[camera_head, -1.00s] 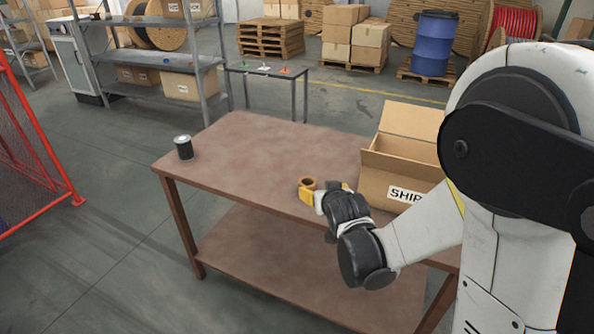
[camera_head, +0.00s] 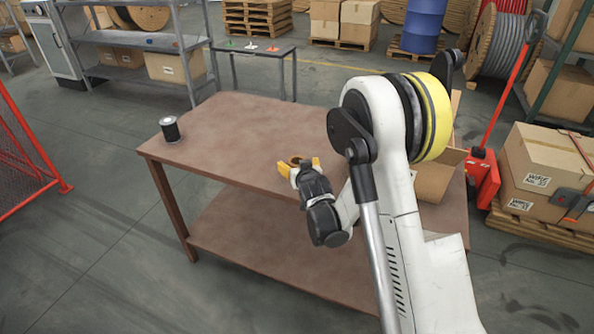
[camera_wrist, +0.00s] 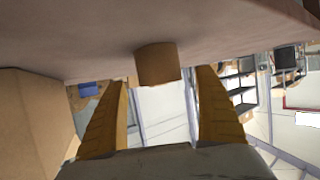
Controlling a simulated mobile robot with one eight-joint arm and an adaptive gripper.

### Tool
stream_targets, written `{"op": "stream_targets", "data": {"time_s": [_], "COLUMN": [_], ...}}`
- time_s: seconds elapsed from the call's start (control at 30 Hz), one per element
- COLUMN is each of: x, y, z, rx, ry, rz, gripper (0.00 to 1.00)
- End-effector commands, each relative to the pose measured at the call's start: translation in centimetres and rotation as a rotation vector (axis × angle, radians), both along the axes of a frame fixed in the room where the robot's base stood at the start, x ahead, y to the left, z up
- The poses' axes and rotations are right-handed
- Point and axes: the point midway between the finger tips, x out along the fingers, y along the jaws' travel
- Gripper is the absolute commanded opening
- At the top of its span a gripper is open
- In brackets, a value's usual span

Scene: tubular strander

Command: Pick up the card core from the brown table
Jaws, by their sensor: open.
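The card core (camera_head: 296,160) is a small brown ring standing on the brown table (camera_head: 235,140), near its front edge. My gripper (camera_head: 300,167) reaches in low from the front, its yellow fingers spread with the core between or just ahead of their tips. In the wrist view, where the tabletop appears at the top, the core (camera_wrist: 158,66) sits centred between the two open fingers (camera_wrist: 164,82). A gap shows on each side of it at the tips. Whether either finger touches it cannot be told.
A dark spool (camera_head: 171,130) stands at the table's left end. An open carton (camera_head: 437,178) on the right of the table is partly hidden by my arm; it also shows in the wrist view (camera_wrist: 30,115).

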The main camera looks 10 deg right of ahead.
Motion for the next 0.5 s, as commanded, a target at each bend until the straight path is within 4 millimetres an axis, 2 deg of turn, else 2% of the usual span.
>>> {"op": "stream_targets", "data": {"time_s": [0.03, 0.13, 0.4, 0.43, 0.5], "x": [0.8, 1.8, 2.2, 2.2, 2.2], "y": [0.0, -0.1, -0.1, -0.1, -0.1], "z": [-0.7, -1.0, -0.9, -0.9, -0.9], "rx": [0.0, 0.0, 0.0, 0.0, 0.0], "ry": [0.0, 0.0, 0.0, 0.0, 0.0], "rz": [0.0, 0.0, 0.0, 0.0, 0.0], "gripper": [0.82, 0.82, 0.82, 0.77, 0.55]}}
